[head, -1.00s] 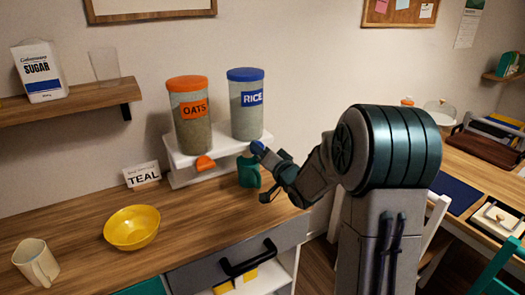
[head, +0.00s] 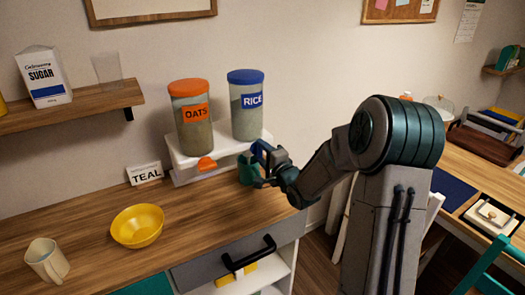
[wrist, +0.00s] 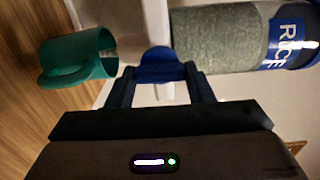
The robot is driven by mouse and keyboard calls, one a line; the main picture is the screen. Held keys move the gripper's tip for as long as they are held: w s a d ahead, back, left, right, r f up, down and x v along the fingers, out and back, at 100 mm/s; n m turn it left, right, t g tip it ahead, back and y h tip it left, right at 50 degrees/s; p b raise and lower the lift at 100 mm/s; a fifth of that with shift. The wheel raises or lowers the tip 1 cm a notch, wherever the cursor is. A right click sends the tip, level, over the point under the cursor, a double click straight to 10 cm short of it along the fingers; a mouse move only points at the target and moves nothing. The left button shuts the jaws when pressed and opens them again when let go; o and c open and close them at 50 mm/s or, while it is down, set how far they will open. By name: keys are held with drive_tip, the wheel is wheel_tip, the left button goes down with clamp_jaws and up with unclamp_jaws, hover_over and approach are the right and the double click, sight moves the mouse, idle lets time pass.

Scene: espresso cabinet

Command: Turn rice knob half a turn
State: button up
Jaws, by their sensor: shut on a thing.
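The rice dispenser (head: 247,108) is a clear canister with a blue lid and a blue RICE label, standing on the white stand. It also shows lying sideways in the wrist view (wrist: 222,40). Its blue knob (wrist: 160,64) sits at the front of the stand, between my fingertips. My gripper (head: 264,158) is shut on the knob. In the head view my fingers largely cover the knob. A teal mug (head: 247,168) stands below the rice outlet; it shows at the left in the wrist view (wrist: 80,58), beside my fingers and apart from them.
An oats dispenser (head: 192,118) with an orange knob (head: 207,163) stands left of the rice. A TEAL card (head: 145,173), a yellow bowl (head: 137,226) and a cream mug (head: 47,260) are on the counter. Below, a drawer (head: 237,262) has a black handle.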

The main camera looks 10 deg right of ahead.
drive_tip(key=shift+m, duration=0.3)
idle(0.4)
drive_tip(key=o, duration=1)
drive_tip(key=shift+s, duration=0.1)
drive_tip(key=b+v, duration=0.1)
drive_tip(key=v, duration=1.2)
drive_tip(key=shift+s, duration=0.3)
drive_tip(key=shift+d, duration=0.15)
